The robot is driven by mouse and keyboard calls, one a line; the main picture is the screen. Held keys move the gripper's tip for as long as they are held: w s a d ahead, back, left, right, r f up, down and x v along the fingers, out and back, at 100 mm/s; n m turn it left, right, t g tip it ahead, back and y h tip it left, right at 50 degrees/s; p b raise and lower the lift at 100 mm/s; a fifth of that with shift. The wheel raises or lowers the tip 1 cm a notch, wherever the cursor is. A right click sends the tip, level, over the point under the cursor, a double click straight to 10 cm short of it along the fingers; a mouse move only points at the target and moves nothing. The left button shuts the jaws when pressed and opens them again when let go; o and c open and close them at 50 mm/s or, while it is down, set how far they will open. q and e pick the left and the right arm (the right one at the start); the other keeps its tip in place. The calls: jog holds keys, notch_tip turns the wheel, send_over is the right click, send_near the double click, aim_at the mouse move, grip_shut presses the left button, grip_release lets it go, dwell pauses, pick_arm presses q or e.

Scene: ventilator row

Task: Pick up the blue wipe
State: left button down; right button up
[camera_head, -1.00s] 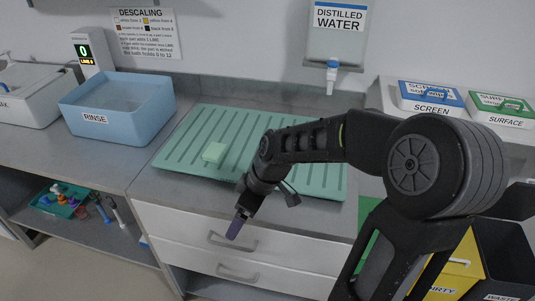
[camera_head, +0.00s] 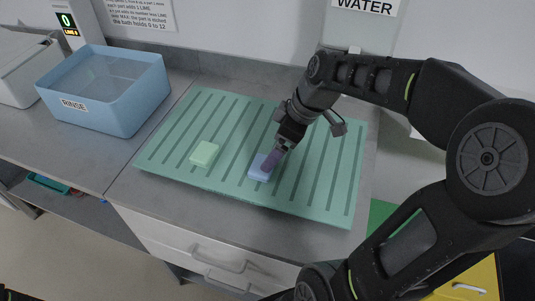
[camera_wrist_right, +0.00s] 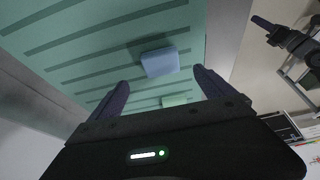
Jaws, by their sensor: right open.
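The blue wipe (camera_head: 261,167) is a small pale blue block lying on the green ribbed mat (camera_head: 335,196). It also shows in the right wrist view (camera_wrist_right: 160,62), ahead of and between the spread fingers. My right gripper (camera_head: 272,160) is over the wipe in the head view and partly covers it. In the right wrist view my right gripper (camera_wrist_right: 162,86) is open, with nothing between its fingers. A green wipe (camera_head: 204,154) lies on the mat to the left, and part of it shows in the right wrist view (camera_wrist_right: 174,100). My left gripper is not in view.
A blue RINSE bin (camera_head: 105,104) stands on the counter at the left, beside the mat. The mat is otherwise clear.

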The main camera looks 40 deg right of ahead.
aim_at(255, 172)
jog(key=shift+x, duration=1.3)
jog(key=shift+s+a, duration=0.1)
jog(key=shift+f+p, duration=0.15)
jog(key=shift+p, duration=0.15)
jog(key=p+x, duration=0.1)
jog(key=x, duration=0.4)
jog(key=c, duration=1.4)
